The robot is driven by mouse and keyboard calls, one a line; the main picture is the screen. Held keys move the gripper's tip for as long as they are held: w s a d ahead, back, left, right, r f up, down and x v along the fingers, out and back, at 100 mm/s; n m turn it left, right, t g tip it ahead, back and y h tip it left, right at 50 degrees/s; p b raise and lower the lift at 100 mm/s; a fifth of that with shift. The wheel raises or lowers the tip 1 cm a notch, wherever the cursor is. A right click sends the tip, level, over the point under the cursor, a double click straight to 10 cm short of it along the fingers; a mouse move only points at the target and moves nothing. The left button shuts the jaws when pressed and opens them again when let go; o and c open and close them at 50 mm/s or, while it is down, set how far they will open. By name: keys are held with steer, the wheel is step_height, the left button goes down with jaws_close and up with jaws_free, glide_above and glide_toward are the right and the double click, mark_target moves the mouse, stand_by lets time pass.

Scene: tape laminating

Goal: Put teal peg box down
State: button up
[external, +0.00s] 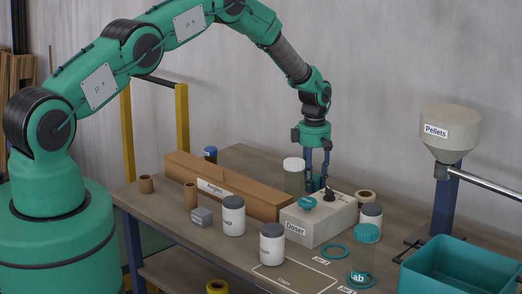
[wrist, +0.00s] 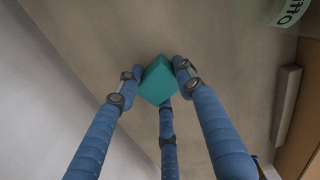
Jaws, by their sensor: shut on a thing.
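The teal peg box (wrist: 158,80) is a small plain teal block, seen corner-on in the wrist view. My gripper (wrist: 155,88) has blue jointed fingers, and they are closed around the box. In the external view my gripper (external: 318,180) points down behind the Doser box, near the back of the table. A bit of teal (external: 316,184) shows between the fingers there, and the Doser hides what is below. I cannot tell whether the box touches the tabletop.
The Doser box (external: 318,222) stands just in front of my gripper. A white-lidded jar (external: 294,178) stands close on its left, with the long Angles carton (external: 228,190) further left. A tape roll (external: 365,197) lies to the right. In the wrist view, bare table (wrist: 225,70) surrounds the box.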

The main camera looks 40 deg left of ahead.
steer(key=shift+f, duration=0.2)
steer(key=o, duration=1.2)
steer(key=shift+o, duration=0.2)
steer(key=shift+r, duration=0.15)
step_height(320, 180, up, 12)
steer(key=shift+p, duration=0.3)
steer(key=shift+r, duration=0.1)
